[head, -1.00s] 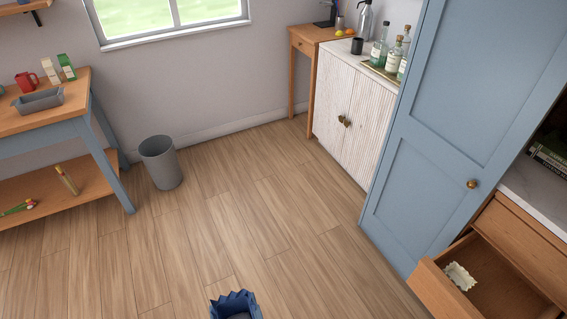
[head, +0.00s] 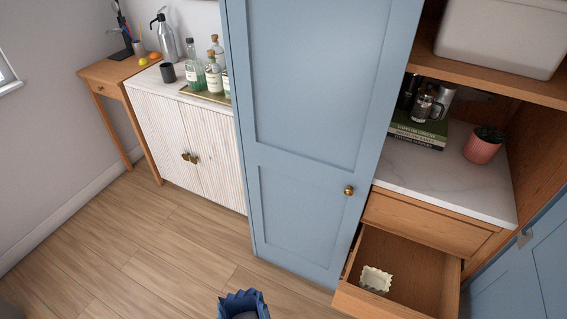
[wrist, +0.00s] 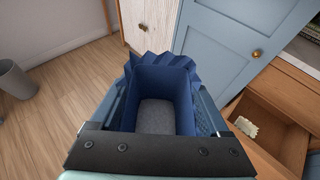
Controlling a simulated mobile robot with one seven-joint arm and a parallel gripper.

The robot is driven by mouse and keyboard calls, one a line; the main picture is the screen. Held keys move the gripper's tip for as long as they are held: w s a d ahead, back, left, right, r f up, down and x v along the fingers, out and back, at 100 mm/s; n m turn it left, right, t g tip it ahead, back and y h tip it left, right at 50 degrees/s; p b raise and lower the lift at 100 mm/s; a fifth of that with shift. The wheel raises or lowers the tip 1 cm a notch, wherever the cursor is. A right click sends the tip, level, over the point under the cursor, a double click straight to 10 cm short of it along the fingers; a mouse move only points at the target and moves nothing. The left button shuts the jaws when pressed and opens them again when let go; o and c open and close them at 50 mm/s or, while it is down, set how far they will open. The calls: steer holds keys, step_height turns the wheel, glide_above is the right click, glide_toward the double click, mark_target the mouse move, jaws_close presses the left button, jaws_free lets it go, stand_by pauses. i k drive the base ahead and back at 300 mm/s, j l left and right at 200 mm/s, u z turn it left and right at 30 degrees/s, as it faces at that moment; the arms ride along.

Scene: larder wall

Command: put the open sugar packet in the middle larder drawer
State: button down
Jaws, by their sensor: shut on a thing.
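The sugar packet (wrist: 162,82) is a blue, open-topped bag with a jagged rim and grey contents, upright in the wrist view. My gripper (wrist: 160,115) is shut on it, with a finger on each side. The packet's top also shows at the bottom edge of the head view (head: 240,303). An open wooden larder drawer (head: 357,300) is at lower right, below a shut drawer (head: 430,222); whether more drawers lie lower is hidden. It also shows at the right of the wrist view (wrist: 285,122). The packet is to the left of it, apart from it.
A small cream packet with a jagged rim (head: 376,280) lies in the open drawer, with bare room around it. A blue larder door (head: 310,130) stands left of the drawers. A marble counter (head: 450,185) is above them. Floor (head: 150,260) is clear at left.

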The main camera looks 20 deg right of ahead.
mark_target(413, 300)
steer(key=i+z, duration=0.15)
steer(key=z, duration=0.3)
steer(key=i+z, duration=0.2)
steer(key=z, duration=0.3)
steer(key=i+z, duration=0.2)
steer(key=z, duration=0.25)
steer(key=i+z, duration=0.25)
steer(key=z, duration=0.15)
steer(key=i+j+z, duration=0.2)
steer(key=z, duration=0.2)
steer(key=i+j+z, duration=0.25)
steer(key=z, duration=0.15)
